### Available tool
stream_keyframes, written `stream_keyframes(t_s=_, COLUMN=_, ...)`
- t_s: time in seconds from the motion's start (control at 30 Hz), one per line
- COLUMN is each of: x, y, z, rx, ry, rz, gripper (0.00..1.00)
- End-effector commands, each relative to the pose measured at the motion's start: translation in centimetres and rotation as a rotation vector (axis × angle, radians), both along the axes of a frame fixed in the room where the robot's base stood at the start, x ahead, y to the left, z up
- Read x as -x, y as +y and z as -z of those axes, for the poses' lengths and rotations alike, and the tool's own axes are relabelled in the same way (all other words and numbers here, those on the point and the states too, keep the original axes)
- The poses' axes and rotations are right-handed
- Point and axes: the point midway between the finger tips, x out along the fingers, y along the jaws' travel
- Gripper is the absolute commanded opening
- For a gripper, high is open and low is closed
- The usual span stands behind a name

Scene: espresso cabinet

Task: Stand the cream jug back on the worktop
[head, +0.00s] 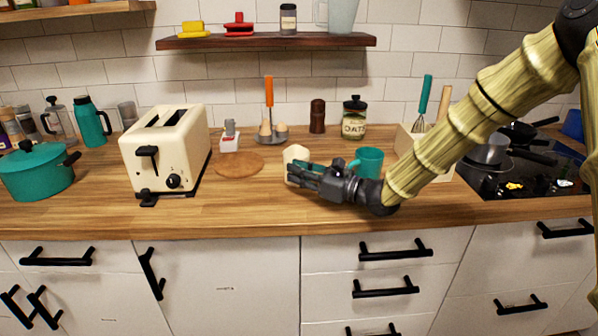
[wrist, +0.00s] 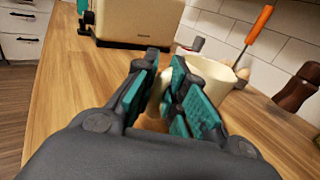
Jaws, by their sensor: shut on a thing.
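The cream jug (head: 294,153) is at the worktop's middle, partly hidden behind my gripper (head: 300,172) in the head view. In the wrist view the cream jug (wrist: 215,72) shows its open rim upward, just beyond the fingers on the right. My gripper (wrist: 166,85) is shut on the jug, with a pale part of it, apparently the handle, between the teal finger pads. The jug looks roughly upright. I cannot tell whether its base touches the wooden worktop (head: 240,208), as its lower part is mostly hidden.
A cream toaster (head: 160,150) stands at left, and a round wooden board (head: 238,166) lies between it and the jug. A teal mug (head: 369,161) stands close on the right. An egg holder (head: 273,136) is behind. The worktop's front strip is clear.

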Motion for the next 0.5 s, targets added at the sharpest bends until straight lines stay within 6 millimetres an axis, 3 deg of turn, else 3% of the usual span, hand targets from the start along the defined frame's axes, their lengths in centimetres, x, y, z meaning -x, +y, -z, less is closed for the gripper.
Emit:
stream_keyframes(t_s=0.37, x=-0.02, y=-0.06, z=0.29, rx=-0.002, ry=-0.002, rz=0.000, gripper=0.00)
stream_keyframes(t_s=0.4, x=-0.01, y=-0.04, z=0.22, rx=-0.002, ry=-0.001, rz=0.000, gripper=0.18)
stream_keyframes(t_s=0.5, x=-0.01, y=-0.06, z=0.22, rx=-0.002, ry=-0.001, rz=0.000, gripper=0.34)
